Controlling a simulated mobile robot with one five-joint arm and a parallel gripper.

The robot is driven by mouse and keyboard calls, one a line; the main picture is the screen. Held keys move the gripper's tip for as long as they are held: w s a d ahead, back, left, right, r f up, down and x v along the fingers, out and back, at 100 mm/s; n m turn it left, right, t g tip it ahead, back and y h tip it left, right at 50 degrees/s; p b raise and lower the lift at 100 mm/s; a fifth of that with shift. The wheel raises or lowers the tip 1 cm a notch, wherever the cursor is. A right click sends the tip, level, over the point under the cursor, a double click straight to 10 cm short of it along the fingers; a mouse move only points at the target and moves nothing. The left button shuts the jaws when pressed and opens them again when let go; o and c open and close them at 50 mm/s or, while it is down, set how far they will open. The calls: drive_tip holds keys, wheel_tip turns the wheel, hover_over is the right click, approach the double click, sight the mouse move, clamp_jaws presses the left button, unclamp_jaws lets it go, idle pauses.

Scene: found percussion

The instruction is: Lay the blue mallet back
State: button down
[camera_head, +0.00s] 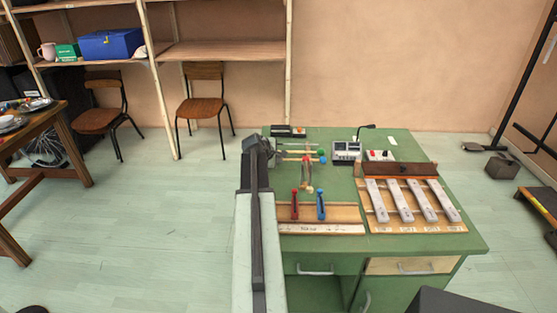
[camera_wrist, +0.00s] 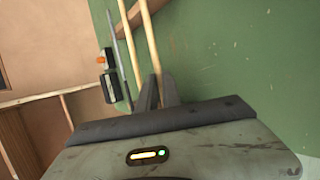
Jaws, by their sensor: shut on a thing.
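My gripper (camera_head: 277,157) is over the left side of the green desk (camera_head: 400,152), its fingers shut. Two pale wooden sticks lie close together in front of it, and a blue mallet head (camera_head: 322,160) shows at the right end of the nearer stick. In the wrist view the fingers (camera_wrist: 159,92) close on one wooden stick (camera_wrist: 151,40), which I take to be the blue mallet's handle. The second stick (camera_wrist: 129,35) runs beside it, outside the fingers. The mallet heads are out of the wrist view. I cannot tell whether the held stick touches the desk.
A wooden board (camera_head: 320,228) with a red upright piece (camera_head: 295,204) and a blue one (camera_head: 321,205) lies at the desk front. Metal bars (camera_head: 401,201) on a wooden frame stand to its right. Small devices (camera_head: 345,151) stand at the back. A thin dark rod (camera_wrist: 121,50) lies beside the sticks.

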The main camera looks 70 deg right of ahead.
drive_tip(key=shift+f+b, duration=0.3)
idle(0.5)
drive_tip(key=c, duration=1.5)
unclamp_jaws()
drive_tip(key=shift+o, duration=0.2)
drive_tip(key=p+v, duration=0.5)
drive_tip(key=v, duration=0.2)
drive_tip(key=shift+a+r, duration=0.25)
drive_tip(key=shift+r, duration=0.05)
